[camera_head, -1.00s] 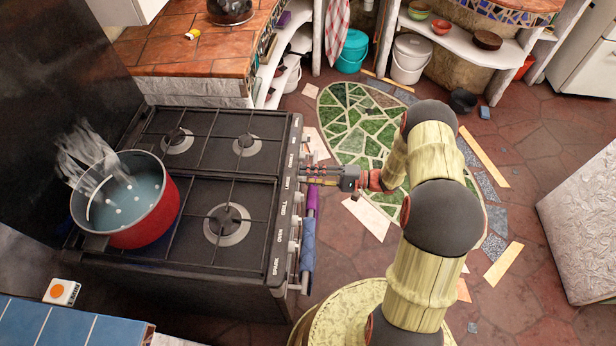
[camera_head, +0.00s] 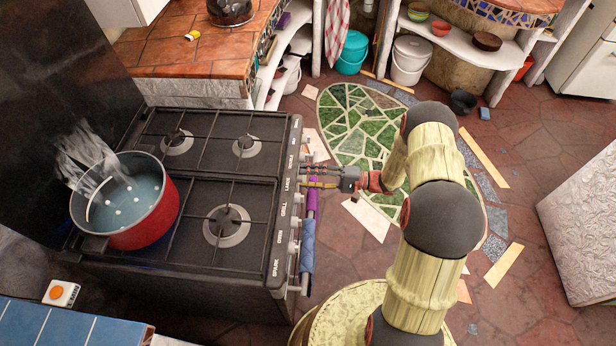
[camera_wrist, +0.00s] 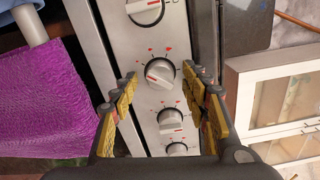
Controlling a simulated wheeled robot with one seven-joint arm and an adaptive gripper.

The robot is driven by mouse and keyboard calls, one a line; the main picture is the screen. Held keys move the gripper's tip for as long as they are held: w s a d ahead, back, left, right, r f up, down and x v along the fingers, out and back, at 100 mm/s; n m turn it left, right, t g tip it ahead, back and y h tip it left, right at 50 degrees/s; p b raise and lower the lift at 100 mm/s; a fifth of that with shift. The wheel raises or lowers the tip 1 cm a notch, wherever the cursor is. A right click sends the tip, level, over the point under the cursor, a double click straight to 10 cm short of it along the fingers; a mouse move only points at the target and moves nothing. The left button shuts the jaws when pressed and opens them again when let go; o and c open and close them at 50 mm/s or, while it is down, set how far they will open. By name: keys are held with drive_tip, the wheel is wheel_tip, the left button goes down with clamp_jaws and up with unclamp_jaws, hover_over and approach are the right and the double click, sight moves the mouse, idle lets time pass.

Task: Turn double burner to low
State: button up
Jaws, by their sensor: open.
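The stove (camera_head: 190,255) stands at the left in the head view, with a row of knobs along its right-hand front panel. My gripper (camera_head: 308,176) is at this panel, near labels that seem to read large and double. In the wrist view my gripper (camera_wrist: 163,82) is open, with one finger on each side of a round silver knob (camera_wrist: 160,73). I cannot tell whether the fingers touch it. Its pointer bar is tilted. Which burner this knob serves cannot be read in the wrist view. Other knobs (camera_wrist: 171,121) sit above and below it.
A red pot (camera_head: 150,225) with steaming water stands on the left of the stove. A purple and blue towel (camera_head: 308,235) hangs beside the panel and shows as a purple cloth (camera_wrist: 45,100) at the left in the wrist view. The floor to the right is mostly clear.

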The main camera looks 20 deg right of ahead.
drive_tip(key=shift+d, duration=0.1)
drive_tip(key=v, duration=1.1)
drive_tip(key=shift+s+d, duration=0.15)
drive_tip(key=shift+d, duration=0.25)
